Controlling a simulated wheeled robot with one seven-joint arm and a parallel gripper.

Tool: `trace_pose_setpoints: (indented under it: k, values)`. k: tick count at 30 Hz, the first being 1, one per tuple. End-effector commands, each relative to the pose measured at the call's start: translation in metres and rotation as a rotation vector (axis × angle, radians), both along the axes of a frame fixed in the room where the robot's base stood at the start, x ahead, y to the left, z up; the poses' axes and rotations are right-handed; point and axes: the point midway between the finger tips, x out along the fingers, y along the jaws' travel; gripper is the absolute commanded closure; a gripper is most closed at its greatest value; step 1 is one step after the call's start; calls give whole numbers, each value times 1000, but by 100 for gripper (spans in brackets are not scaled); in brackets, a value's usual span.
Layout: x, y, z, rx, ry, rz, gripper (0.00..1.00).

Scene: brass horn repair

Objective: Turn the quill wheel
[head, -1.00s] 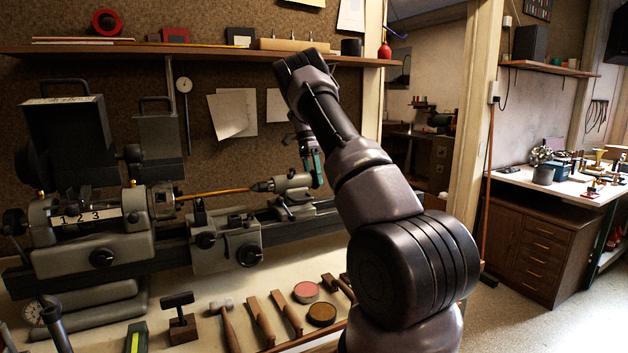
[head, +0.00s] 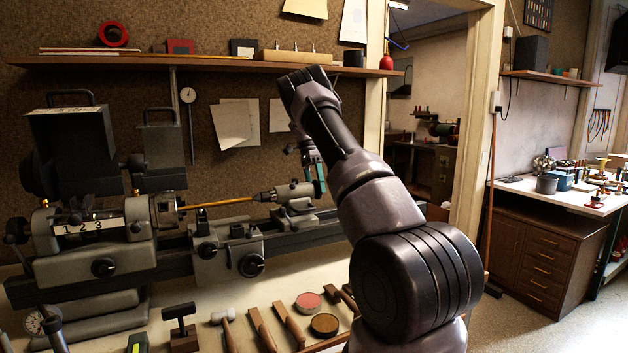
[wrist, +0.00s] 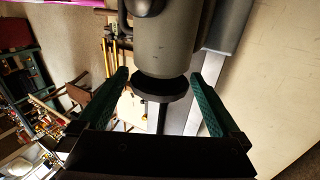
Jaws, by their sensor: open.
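The quill wheel (wrist: 160,86) is a dark round disc on the end of the grey tailstock (wrist: 165,45) in the wrist view. My gripper (wrist: 159,76) is open, with one teal finger on each side of the wheel and a visible gap on both sides. In the head view the tailstock (head: 293,194) sits on the lathe bed at its right end. My gripper (head: 315,170) is at the tailstock's right end there. The wheel is hard to make out in that view, behind or beside the fingers.
The lathe headstock (head: 95,235) and carriage (head: 225,250) stand to the left. Several hammers and mallets lie on the bench front, beside a pink tin (head: 308,302) and a brown tin (head: 324,323). A shelf (head: 200,62) runs above. A doorway and a second bench (head: 560,190) are at right.

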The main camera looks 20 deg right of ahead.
Motion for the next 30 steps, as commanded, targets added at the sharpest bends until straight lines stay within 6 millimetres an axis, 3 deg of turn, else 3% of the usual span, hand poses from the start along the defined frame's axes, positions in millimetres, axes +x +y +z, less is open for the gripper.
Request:
trace_pose_setpoints:
  k: [13,21,30]
  values:
    - [35,1,71,-1,-4,-2,0]
    - [43,1,89,0,0,0,0]
    - [44,2,92,2,-2,-2,0]
